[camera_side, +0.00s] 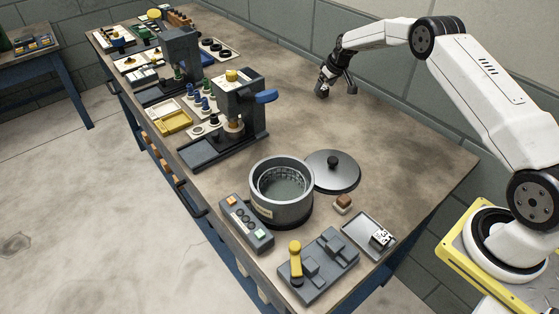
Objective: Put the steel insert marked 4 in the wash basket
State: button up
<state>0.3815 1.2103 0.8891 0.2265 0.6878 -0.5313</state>
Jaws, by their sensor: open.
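A small shiny steel block (381,238) lies on a grey tray (361,247) at the front right of the bench; it has dark marks, but I cannot read a 4 on it. A round grey tub (281,214) stands to its left, open at the top. A mesh basket (266,185) sits inside the tub, and I see nothing lying in it. My gripper (337,91) is open and empty near the back edge of the bench, far from the block and the tub.
A dark round lid (331,172) lies right behind the tub. A small brown-topped block (343,204), a button box (245,223) and a yellow-handled fixture (318,265) surround the tub. Presses (240,104) stand along the left. The bench's middle right is clear.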

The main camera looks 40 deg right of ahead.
jog(key=shift+x, duration=1.3)
grip_shut()
